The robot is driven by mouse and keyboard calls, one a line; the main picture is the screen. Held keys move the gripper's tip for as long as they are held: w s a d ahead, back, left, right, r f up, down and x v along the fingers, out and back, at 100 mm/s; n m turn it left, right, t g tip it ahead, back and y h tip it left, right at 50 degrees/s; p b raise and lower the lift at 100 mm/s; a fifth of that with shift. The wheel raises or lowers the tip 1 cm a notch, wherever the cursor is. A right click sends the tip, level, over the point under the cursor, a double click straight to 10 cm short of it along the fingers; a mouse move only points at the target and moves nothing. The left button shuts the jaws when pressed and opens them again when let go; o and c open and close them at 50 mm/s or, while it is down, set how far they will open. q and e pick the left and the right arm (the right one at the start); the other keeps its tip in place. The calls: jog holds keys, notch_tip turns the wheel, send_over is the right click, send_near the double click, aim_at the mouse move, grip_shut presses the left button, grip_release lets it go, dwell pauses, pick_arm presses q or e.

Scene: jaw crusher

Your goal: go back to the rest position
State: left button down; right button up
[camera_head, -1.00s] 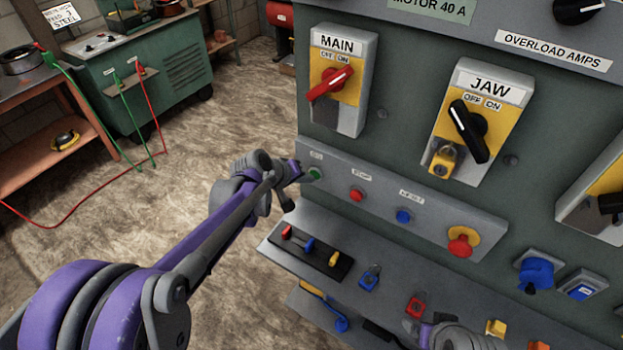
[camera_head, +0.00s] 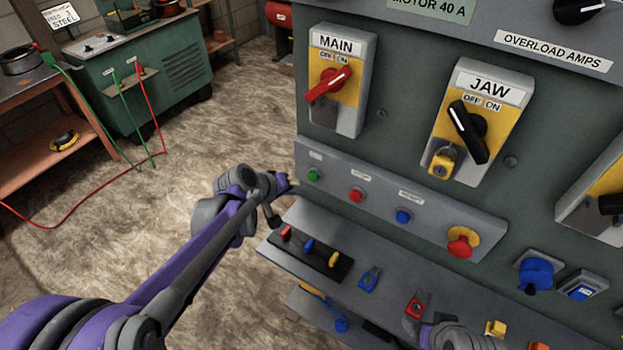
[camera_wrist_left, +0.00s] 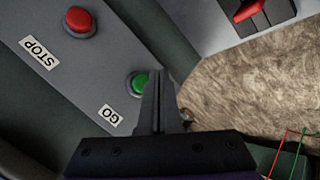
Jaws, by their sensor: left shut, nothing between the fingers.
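My left arm comes in from the left in the head view. My left gripper (camera_head: 286,184) is just left of the button strip (camera_head: 335,190), apart from the green button (camera_head: 314,175). In the left wrist view my left gripper (camera_wrist_left: 160,85) is shut and empty. The green GO button (camera_wrist_left: 138,84) shows beside its fingertips, with the red STOP button (camera_wrist_left: 80,21) further off. Part of my right arm shows at the bottom of the head view, near a red padlock (camera_head: 415,307); whether its fingers are open or shut does not show.
The panel carries a MAIN switch (camera_head: 337,82), a JAW switch (camera_head: 468,125) with a yellow padlock (camera_head: 443,162), and a red mushroom button (camera_head: 460,244). A shelf (camera_head: 330,236) with small tools and locks juts out below. Open floor (camera_head: 150,215) lies left of the panel.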

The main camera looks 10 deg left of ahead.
pick_arm(q)
jog(key=shift+s+a, duration=0.3)
jog(key=shift+s, duration=0.4)
jog(key=s+a+m+g+y+p, duration=0.1)
jog(key=s+m+y, duration=0.3)
jog(key=s, duration=2)
jog(key=shift+s+a+f+m+g+y, duration=0.2)
jog(key=shift+s+f+m+g+y, duration=0.15)
jog(key=shift+m+g, duration=0.45)
